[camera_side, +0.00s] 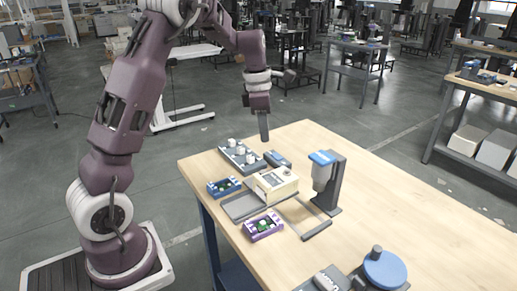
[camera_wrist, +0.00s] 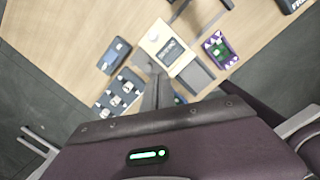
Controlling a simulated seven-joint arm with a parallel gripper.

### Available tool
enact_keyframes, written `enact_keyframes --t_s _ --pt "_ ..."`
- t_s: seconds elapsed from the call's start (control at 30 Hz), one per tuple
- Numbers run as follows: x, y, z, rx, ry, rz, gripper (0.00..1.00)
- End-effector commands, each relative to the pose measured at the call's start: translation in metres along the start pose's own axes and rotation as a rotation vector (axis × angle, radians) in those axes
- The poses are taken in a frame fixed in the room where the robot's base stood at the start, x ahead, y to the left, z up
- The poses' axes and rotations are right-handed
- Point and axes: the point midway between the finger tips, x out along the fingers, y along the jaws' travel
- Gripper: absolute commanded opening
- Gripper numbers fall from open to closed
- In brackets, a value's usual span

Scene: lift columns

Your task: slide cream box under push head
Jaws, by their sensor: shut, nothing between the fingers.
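The cream box (camera_side: 273,184) sits on the wooden table, between a flat grey plate on its left and the press on its right. It also shows in the wrist view (camera_wrist: 157,37), with a dark label on top. The push head (camera_side: 322,170) is a pale cylinder with a blue cap on a dark upright; the box is to its left, apart from it. A flat dark frame (camera_side: 316,229) lies below the head. My gripper (camera_side: 264,138) is shut and empty, above the table behind the box. In the wrist view its fingers (camera_wrist: 150,72) point toward the box's edge.
A grey tray with white knobs (camera_side: 238,156) stands behind the box. A round blue-topped device (camera_side: 386,268) stands at the front. The table's right side is clear.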

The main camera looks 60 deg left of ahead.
Motion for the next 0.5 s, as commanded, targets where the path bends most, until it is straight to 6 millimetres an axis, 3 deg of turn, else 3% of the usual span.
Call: enact_keyframes --t_s 0.03,0.1,0.2,0.5 --pt "0.028 0.022 -0.008 -0.163 0.04 -0.009 0.0" --pt "0.058 0.045 -0.017 -0.366 0.08 -0.007 0.0" --pt "0.083 0.063 -0.027 -0.537 0.113 0.002 0.0" --pt "0.099 0.067 -0.03 -0.597 0.124 0.005 0.0"
